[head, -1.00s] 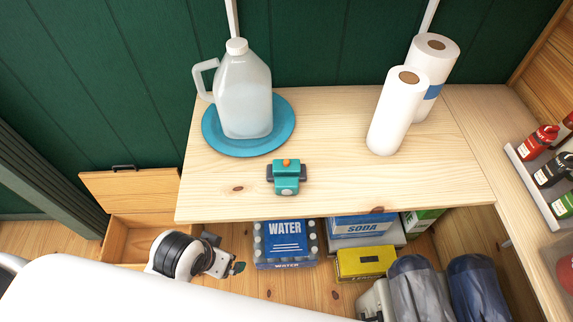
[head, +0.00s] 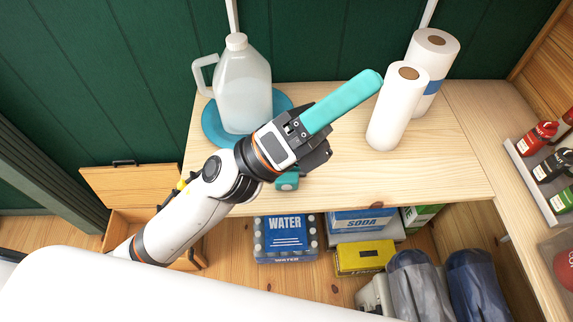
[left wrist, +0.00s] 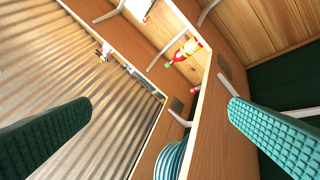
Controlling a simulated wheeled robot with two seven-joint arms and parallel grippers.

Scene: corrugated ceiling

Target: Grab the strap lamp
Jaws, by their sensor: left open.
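The strap lamp is a small teal block (head: 288,181) on the wooden table, near its front edge. In the head view my left gripper covers most of it, and only its lower front part shows. My left gripper (head: 342,103) is above the table, over and beyond the lamp, with a long teal finger pointing up and right; the other finger is hidden there. In the left wrist view its two teal ribbed fingers (left wrist: 160,108) are wide apart with nothing between them. The lamp is not in that view. My right gripper is not in view.
A jug (head: 243,90) stands on a blue plate (head: 217,130) behind the gripper. Two paper rolls (head: 397,108) (head: 432,62) stand to the right, the nearer close to the fingertip. The table's front right (head: 430,185) is clear. Water and soda packs sit below.

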